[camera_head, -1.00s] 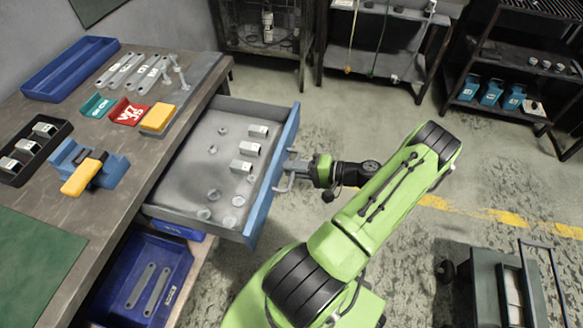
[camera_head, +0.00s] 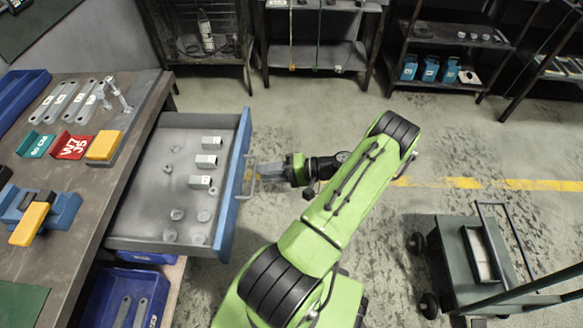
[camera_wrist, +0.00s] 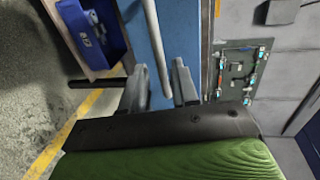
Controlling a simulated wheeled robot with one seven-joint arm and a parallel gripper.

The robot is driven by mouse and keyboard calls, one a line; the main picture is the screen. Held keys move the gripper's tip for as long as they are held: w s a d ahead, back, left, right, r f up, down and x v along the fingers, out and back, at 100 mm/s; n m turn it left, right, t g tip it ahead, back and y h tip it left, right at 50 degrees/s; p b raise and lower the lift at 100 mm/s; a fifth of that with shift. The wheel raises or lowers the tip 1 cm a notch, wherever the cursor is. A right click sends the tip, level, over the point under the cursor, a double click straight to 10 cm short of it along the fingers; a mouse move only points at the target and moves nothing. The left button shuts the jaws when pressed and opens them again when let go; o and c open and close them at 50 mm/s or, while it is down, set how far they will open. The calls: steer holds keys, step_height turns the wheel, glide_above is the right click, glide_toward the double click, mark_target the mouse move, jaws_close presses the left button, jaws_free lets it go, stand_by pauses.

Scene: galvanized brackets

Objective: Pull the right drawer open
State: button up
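The right drawer (camera_head: 147,210) stands far out from the workbench, its grey inside in view. Its blue front (camera_head: 234,180) faces right and also shows in the wrist view (camera_wrist: 186,28). The bar handle (camera_head: 247,190) on that front shows in the wrist view as a grey bar (camera_wrist: 154,40). My gripper (camera_head: 262,173) is at the handle. In the wrist view its two fingers (camera_wrist: 160,78) stand apart on either side of the bar, with narrow gaps visible. Several small metal brackets (camera_head: 206,161) and round parts lie in the drawer.
The workbench (camera_head: 85,215) at left holds trays, wrenches and coloured blocks. A blue bin (camera_head: 130,290) sits below the drawer. A dark cart (camera_head: 450,260) stands at right. Shelves (camera_head: 320,55) line the back. Floor between is clear.

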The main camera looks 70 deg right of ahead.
steer(key=p+v, duration=0.1)
steer(key=v, duration=1)
steer(key=shift+s, duration=0.2)
steer(key=w+a+r+n+g+y+p, duration=0.1)
steer(key=w+a+r+n+g+p, duration=0.15)
steer(key=w+a+r+g, duration=0.4)
steer(key=w+a+r+n+g+p, duration=0.1)
steer(key=w+a+r+n+g, duration=0.25)
steer(key=w+r, duration=0.6)
steer(key=w+a+r+n+g+h+p, duration=0.2)
steer(key=w+a+r+n+h, duration=0.15)
steer(key=a+r, duration=0.65)
steer(key=s+a+r+n+t+h+p, duration=0.3)
steer(key=s+a+r, duration=0.4)
steer(key=s+a, duration=0.3)
steer(key=a+n, duration=0.1)
steer(key=a, duration=0.2)
steer(key=shift+n, duration=0.35)
